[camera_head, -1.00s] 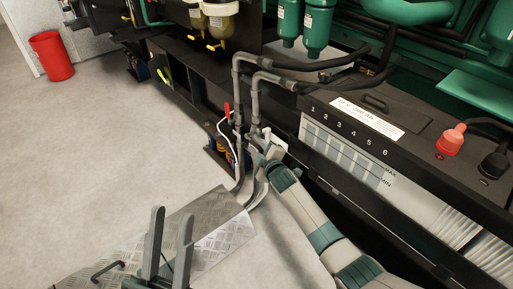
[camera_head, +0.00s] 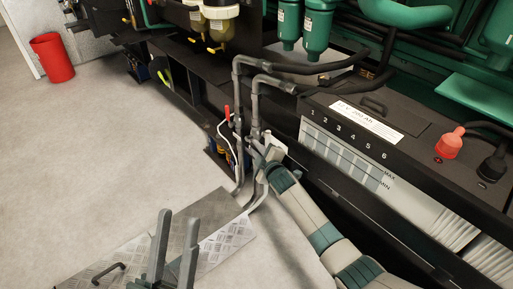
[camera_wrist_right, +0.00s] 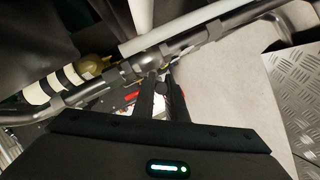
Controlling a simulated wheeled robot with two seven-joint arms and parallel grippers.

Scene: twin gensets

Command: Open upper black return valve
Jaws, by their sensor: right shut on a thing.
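Two grey vertical pipes (camera_head: 255,108) with bends at the top stand left of the battery. My right gripper (camera_head: 258,146) is at the lower part of the right pipe. In the right wrist view its two dark fingers (camera_wrist_right: 163,84) are close together at a small dark part just below the pipe (camera_wrist_right: 150,66). I take this part to be the black valve's handle; the fingers mostly hide it and its angle is unclear. A red handle (camera_head: 227,112) sits beside the left pipe and is apart from the gripper. My left gripper (camera_head: 177,215) is open and empty at the bottom.
The large battery (camera_head: 350,150) stands right of the pipes. A metal tread plate (camera_head: 225,240) lies on the floor below. A red bin (camera_head: 52,57) stands at the far left. The grey floor (camera_head: 100,150) on the left is clear.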

